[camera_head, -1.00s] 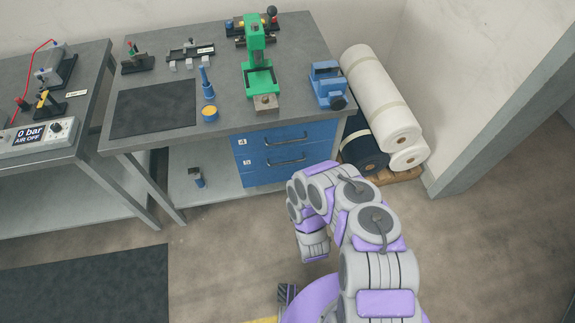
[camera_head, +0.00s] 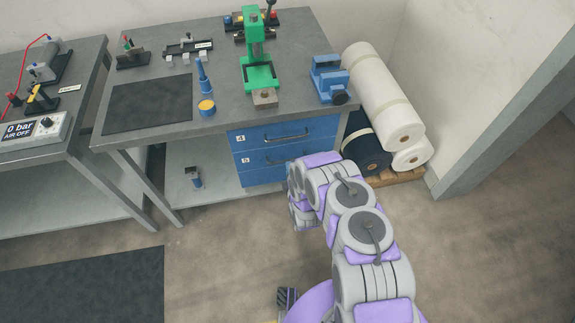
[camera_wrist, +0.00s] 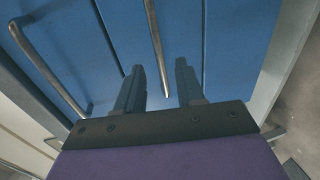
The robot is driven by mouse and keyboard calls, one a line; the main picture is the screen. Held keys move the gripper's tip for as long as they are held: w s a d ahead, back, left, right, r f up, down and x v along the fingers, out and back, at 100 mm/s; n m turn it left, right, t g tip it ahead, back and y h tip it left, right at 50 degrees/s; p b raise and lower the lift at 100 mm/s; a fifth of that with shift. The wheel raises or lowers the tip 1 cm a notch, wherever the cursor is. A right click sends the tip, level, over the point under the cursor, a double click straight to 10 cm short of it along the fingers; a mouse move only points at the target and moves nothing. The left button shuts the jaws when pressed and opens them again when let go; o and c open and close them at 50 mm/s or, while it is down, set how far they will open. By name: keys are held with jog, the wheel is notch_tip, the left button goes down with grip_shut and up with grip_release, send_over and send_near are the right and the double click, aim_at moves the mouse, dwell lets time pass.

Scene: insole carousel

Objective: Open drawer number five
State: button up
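The blue drawer cabinet (camera_head: 262,178) hangs under the workbench, its drawers shut. The upper drawer (camera_head: 262,142) is labelled 4. The drawer below it, drawer five (camera_head: 262,160), has a small label that looks like 5; my arm partly covers its right end. In the wrist view my gripper (camera_wrist: 160,78) is open and empty, facing the blue fronts. The metal bar handle (camera_wrist: 154,45), apparently drawer five's, runs between the two fingers, with its near end close to them; I cannot tell contact. Another handle (camera_wrist: 45,65) is at left. My fingertips are hidden in the head view.
The workbench (camera_head: 225,120) carries a green press (camera_head: 258,70), a blue vise (camera_head: 328,80) and small fixtures. Fabric rolls (camera_head: 385,95) lie on a pallet right of the cabinet. A second bench stands left. Floor in front is open, with a dark mat (camera_head: 85,290).

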jog(key=shift+b+x, duration=0.5)
jog(key=shift+x, duration=1.95)
grip_shut()
jog(key=shift+s, duration=0.1)
